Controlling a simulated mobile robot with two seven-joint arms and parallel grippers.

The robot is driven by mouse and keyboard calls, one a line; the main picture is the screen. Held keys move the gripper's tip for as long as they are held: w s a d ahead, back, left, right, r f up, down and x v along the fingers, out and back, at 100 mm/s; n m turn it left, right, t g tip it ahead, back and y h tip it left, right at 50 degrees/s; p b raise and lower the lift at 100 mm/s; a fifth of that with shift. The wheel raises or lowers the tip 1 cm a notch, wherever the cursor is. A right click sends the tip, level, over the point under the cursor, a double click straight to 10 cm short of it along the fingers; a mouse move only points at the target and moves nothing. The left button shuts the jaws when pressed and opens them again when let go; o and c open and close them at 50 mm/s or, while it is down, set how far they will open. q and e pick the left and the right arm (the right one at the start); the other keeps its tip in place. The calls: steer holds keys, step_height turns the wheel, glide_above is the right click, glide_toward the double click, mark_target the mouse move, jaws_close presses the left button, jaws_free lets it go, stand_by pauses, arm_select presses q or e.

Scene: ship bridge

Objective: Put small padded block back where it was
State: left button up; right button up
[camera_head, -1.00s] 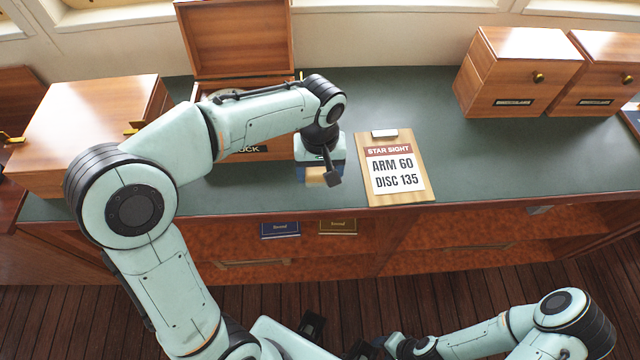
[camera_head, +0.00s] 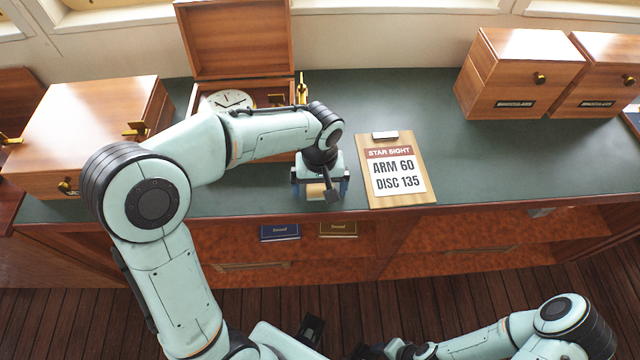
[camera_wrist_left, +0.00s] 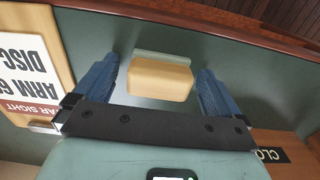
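The small padded block (camera_head: 316,190) is pale wood with a grey-green strip along one side. It is near the front edge of the green desk top, left of the clipboard. My left gripper (camera_head: 320,188) is over it with blue fingers on either side. In the left wrist view the block (camera_wrist_left: 160,80) is between the fingers of the left gripper (camera_wrist_left: 158,85), with narrow gaps at both sides. Whether the block rests fully on the desk is hard to see. My right arm is low at the right; its gripper is not clear at the bottom edge.
A clipboard (camera_head: 396,170) reading "STAR SIGHT" lies right of the gripper. An open wooden box (camera_head: 236,40) with a clock (camera_head: 229,101) stands behind my left arm. A wooden case (camera_head: 85,120) is at left and two boxes (camera_head: 520,72) at right. The desk's middle right is clear.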

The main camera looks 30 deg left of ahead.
mark_target(320, 186)
arm_select(q)
steer(key=shift+r, duration=0.3)
step_height(320, 186, up, 12)
steer(key=p, duration=0.2)
arm_select(e)
steer(key=shift+w+r, duration=0.3)
steer(key=shift+r, duration=0.3)
steer(key=shift+w+r, duration=0.3)
steer(key=shift+r, duration=0.25)
arm_select(q)
steer(key=shift+f, duration=0.15)
arm_select(e)
steer(key=shift+s, duration=0.1)
